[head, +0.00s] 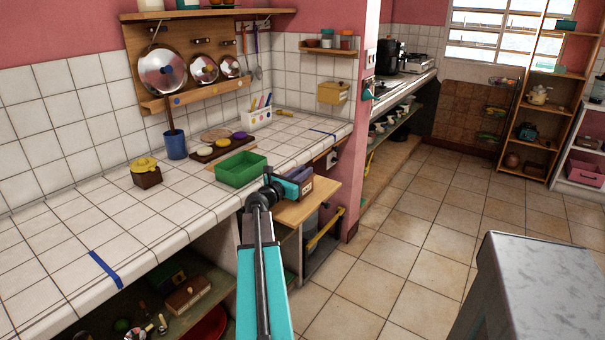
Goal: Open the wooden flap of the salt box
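The only box like a salt box that I see is a small yellow-tan box (333,92) on the white tiled wall, under a small wooden shelf. A lid-like top edge shows on it and looks down. At this size I cannot make out the flap's hinge or its exact position. My gripper (303,174) is low in front of the counter's edge, right of the green tray and well below and left of the box. It is apart from the box. Its fingers are small and partly hidden by my wrist, so their opening is unclear.
The tiled counter (60,250) holds a green tray (241,169), a yellow-lidded pot (146,172), a blue cup (176,145) and a pen holder (258,110). A small wooden table (310,207) stands by my gripper. A pink pillar ends the counter.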

